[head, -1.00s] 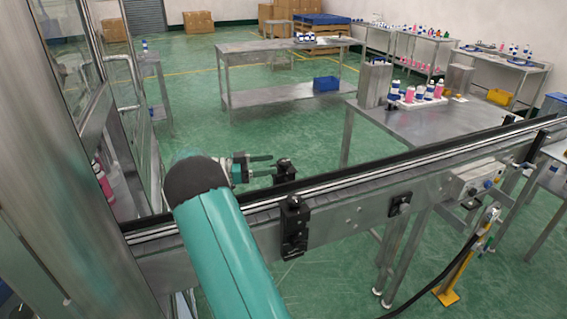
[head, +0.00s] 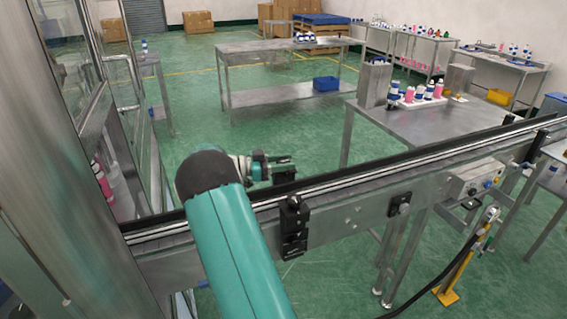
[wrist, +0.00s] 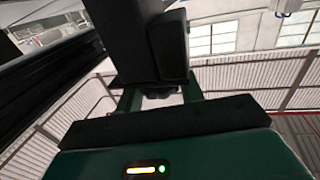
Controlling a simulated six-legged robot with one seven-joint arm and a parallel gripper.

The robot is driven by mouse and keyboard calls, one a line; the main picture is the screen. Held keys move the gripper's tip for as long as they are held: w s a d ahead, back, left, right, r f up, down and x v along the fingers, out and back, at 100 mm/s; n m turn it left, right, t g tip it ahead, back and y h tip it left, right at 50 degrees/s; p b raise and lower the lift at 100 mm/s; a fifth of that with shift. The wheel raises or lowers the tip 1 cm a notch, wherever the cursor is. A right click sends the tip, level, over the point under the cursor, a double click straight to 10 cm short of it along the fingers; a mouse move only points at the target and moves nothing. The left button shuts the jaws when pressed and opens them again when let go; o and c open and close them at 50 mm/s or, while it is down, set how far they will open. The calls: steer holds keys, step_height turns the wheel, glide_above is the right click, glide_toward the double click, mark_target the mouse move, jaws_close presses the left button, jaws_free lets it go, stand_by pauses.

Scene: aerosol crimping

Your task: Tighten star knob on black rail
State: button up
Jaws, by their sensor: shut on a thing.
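The black rail (head: 330,179) runs along the far side of the conveyor. A dark bracket stands on its far side, largely covered by my gripper (head: 283,168). In the wrist view the black bracket (wrist: 150,40) hangs in front of the camera, with a small dark star knob (wrist: 160,98) under it. The green fingers of my gripper (wrist: 162,92) lie on both sides of the knob, shut on it. The knob is mostly hidden by the bracket and the gripper's dark front bar, so its lobes cannot be made out. The rail (wrist: 45,85) also shows at left.
A black clamp bracket (head: 293,228) is fixed on the conveyor's near side. A steel cabinet frame (head: 75,150) stands close at left. A steel table (head: 415,128) with bottles stands beyond the conveyor. Open green floor lies behind the rail.

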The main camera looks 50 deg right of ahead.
steer(key=shift+m+g+y, duration=0.3)
steer(key=shift+g, duration=0.1)
steer(key=m+g+y, duration=0.2)
steer(key=m+y, duration=0.1)
steer(key=shift+g+y, duration=0.3)
steer(key=shift+w+m+g+y, duration=0.1)
steer(key=shift+m+g+y, duration=0.8)
steer(key=shift+y, duration=0.6)
steer(key=shift+a+m+y, duration=0.1)
steer(key=shift+m+y, duration=0.2)
steer(key=o, duration=1)
steer(key=shift+r, duration=0.1)
